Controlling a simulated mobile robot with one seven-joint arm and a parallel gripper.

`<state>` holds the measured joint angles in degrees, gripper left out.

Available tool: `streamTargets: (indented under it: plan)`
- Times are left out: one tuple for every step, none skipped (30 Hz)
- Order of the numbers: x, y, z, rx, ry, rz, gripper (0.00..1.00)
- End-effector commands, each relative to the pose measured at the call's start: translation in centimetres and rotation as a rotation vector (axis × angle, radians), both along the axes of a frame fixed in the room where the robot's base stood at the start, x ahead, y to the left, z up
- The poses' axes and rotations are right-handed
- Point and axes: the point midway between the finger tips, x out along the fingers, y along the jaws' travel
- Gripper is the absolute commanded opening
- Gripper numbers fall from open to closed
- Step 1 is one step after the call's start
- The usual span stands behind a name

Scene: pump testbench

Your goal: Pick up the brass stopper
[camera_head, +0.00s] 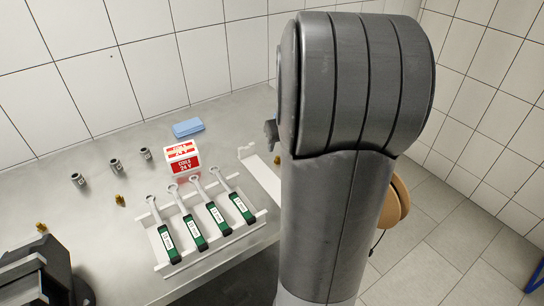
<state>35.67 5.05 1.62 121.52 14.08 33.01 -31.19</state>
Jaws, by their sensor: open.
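Three small brass pieces that look like stoppers stand on the grey bench. One brass stopper (41,227) is at the far left. Another brass stopper (119,199) stands in front of the dark cylindrical fittings. A third brass piece (277,160) shows beside my arm, near the white strip at the right. I cannot tell which one the task means. My grey arm fills the middle right and hides what lies behind it. A small grey part juts out at its left edge; I cannot make out gripper fingers.
A white rack (160,262) holds several green-labelled wrenches. Behind it are a red-and-white box (183,158) and a blue cloth (188,127). Several dark fittings (115,165) stand at left. A dark object (35,275) fills the lower left corner. Bare bench lies at the back left.

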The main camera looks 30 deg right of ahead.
Motion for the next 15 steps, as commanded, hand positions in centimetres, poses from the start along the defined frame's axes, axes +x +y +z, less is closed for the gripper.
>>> streamTargets:
  plan:
    - [0.2,0.0,-0.9,0.003,0.004,0.0,0.47]
    - [0.4,-0.1,-1.4,0.002,0.004,-0.001,0.47]
    - [0.6,-0.2,-1.9,0.004,0.004,-0.001,0.47]
    - [0.8,-0.2,-2.3,0.003,0.004,-0.001,0.47]
    - [0.9,-0.2,-2.6,0.002,0.003,-0.001,0.47]
    - [1.1,-0.3,-3.0,0.002,0.003,-0.001,0.47]
    - [1.2,-0.3,-3.2,0.002,0.003,-0.001,0.47]
    - [1.3,-0.3,-3.4,0.002,0.002,-0.001,0.47]
    - [1.4,-0.3,-3.5,0.002,0.001,-0.001,0.47]
    - [1.4,-0.3,-3.6,0.002,0.001,-0.001,0.47]
    - [1.4,-0.4,-3.7,0.002,0.001,-0.001,0.47]
    - [1.5,-0.4,-4.0,0.002,0.002,-0.001,0.47]
    - [1.6,-0.5,-4.2,0.002,0.002,-0.001,0.47]
    - [1.7,-0.6,-4.5,0.002,0.003,-0.001,0.47]
    - [1.8,-0.7,-5.0,0.002,0.003,-0.001,0.47]
